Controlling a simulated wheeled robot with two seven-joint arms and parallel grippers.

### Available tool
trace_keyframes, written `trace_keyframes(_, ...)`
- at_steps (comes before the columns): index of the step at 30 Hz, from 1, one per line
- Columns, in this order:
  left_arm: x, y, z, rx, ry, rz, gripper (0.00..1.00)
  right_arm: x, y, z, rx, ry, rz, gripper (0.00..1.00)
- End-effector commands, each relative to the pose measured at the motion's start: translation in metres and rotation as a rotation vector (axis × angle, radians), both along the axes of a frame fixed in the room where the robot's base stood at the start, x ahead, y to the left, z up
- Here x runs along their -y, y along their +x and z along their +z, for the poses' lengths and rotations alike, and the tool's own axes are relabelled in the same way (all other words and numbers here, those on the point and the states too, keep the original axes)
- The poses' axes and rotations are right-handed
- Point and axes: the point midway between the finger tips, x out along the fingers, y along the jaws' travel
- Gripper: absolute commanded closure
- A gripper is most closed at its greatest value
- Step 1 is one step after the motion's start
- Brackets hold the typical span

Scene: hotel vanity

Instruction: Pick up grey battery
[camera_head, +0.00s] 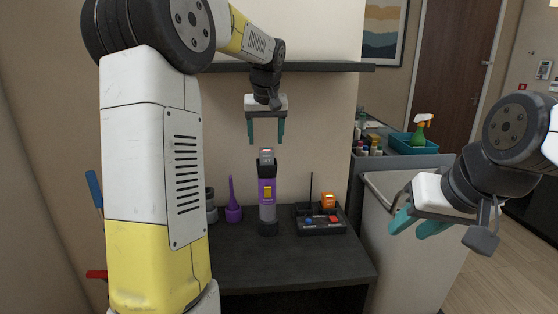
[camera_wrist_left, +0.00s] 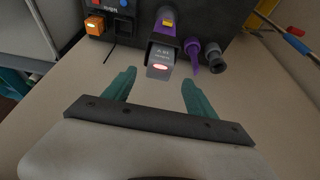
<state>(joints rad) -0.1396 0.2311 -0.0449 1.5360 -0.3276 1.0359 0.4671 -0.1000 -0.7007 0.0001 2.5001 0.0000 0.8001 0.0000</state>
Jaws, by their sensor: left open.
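The grey battery (camera_head: 266,157) sits at the top of a purple upright device (camera_head: 267,192) with a yellow button, on the dark table. In the left wrist view the battery (camera_wrist_left: 160,62) shows a lit red-white spot on its end and lettering on its side. My left gripper (camera_head: 266,138) is open and empty, directly above the battery with fingers pointing down. In the left wrist view its fingertips (camera_wrist_left: 159,80) are on either side of the battery's line, apart from it. My right gripper (camera_head: 416,226) is open and empty, off to the right, away from the table.
A purple pointed bottle (camera_head: 233,205) and a grey cylinder (camera_head: 211,205) stand left of the device. A black box (camera_head: 320,226) with an antenna, coloured buttons and an orange unit (camera_head: 328,201) stands right. A dark shelf (camera_head: 330,67) runs along the wall above.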

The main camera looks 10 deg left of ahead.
Motion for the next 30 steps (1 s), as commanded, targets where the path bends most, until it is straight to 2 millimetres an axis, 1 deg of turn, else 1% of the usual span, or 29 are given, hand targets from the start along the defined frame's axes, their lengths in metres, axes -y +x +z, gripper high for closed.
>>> trace_keyframes(9, -0.003, 0.015, -0.042, -0.002, 0.000, 0.001, 0.35, 0.000, 0.000, 0.000, 0.000, 0.000, 0.000, 0.64)
trace_keyframes(12, -0.004, 0.019, -0.051, -0.001, 0.001, 0.000, 0.35, 0.000, 0.000, 0.000, -0.001, 0.000, 0.000, 0.64)
trace_keyframes(15, -0.004, 0.021, -0.055, 0.001, 0.000, 0.000, 0.35, 0.000, 0.000, 0.000, -0.001, 0.000, 0.000, 0.64)
trace_keyframes(20, -0.004, 0.021, -0.055, 0.001, 0.000, 0.000, 0.35, 0.000, 0.000, 0.000, -0.001, 0.000, 0.000, 0.64)
trace_keyframes(21, -0.004, 0.021, -0.055, 0.001, 0.000, 0.000, 0.36, 0.000, 0.000, 0.000, -0.001, 0.000, 0.000, 0.64)
trace_keyframes(23, -0.004, 0.021, -0.055, 0.001, -0.001, 0.000, 0.48, 0.000, 0.000, 0.000, -0.001, 0.000, 0.000, 0.64)
trace_keyframes(27, -0.004, 0.021, -0.055, 0.001, -0.001, 0.000, 0.76, 0.000, 0.000, 0.000, -0.001, 0.000, 0.000, 0.64)
trace_keyframes(29, -0.004, 0.021, -0.055, 0.001, -0.001, 0.000, 0.88, 0.000, 0.000, 0.000, -0.001, 0.000, 0.000, 0.64)
trace_keyframes(30, -0.004, 0.021, -0.055, 0.001, -0.001, 0.000, 0.95, 0.000, 0.000, 0.000, -0.001, 0.000, 0.000, 0.64)
